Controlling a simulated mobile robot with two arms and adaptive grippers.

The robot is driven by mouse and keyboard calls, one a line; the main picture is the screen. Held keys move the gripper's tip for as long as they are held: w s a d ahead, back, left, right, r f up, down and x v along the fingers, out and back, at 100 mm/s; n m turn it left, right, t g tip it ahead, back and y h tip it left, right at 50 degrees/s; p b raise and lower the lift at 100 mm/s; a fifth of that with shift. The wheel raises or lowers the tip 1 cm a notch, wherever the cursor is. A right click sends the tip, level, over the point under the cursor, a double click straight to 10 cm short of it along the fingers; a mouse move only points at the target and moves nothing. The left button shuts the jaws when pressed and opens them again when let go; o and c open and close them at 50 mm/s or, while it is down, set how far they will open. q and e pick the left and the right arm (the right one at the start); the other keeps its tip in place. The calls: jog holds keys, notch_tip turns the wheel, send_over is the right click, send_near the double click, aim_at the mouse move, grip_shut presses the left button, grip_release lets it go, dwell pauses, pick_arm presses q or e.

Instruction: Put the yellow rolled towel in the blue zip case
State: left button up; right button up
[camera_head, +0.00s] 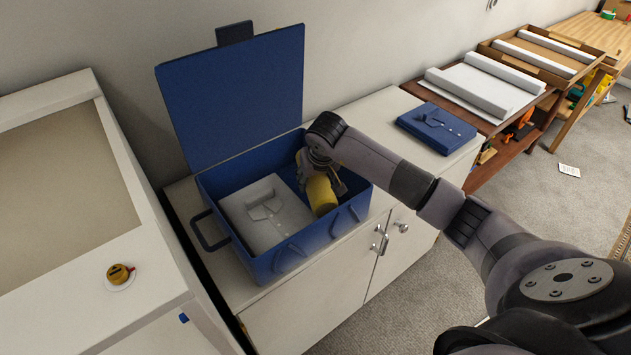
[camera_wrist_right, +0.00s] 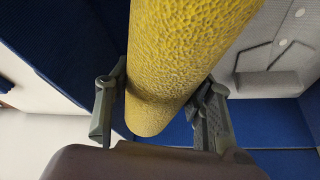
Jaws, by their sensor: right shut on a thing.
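The blue zip case (camera_head: 290,254) stands on a white cabinet with its lid (camera_head: 235,95) raised at the back. The yellow rolled towel (camera_head: 321,194) is inside the case's right part, beside a folded white shirt (camera_head: 265,215). My right gripper (camera_head: 325,182) reaches into the case and is shut on the towel. In the right wrist view the towel (camera_wrist_right: 180,60) lies between the two fingers (camera_wrist_right: 158,112), with the blue case wall behind it and the shirt to the right. Whether the towel touches the case floor is hidden. My left gripper is not in view.
A folded blue shirt (camera_head: 437,127) lies on the white cabinet top (camera_head: 375,110), right of the case. A white unit at left holds a small yellow-brown cup (camera_head: 119,274) on a saucer. Further right stand a dark wooden table with white rolls (camera_head: 466,92) and an open grey floor.

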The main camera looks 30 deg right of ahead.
jog(key=shift+f, duration=0.9)
jog(key=shift+f+b, duration=0.3)
jog(key=shift+b, duration=0.05)
jog(key=o, duration=0.8)
jog(key=shift+f, duration=0.1)
jog(key=o, duration=0.5)
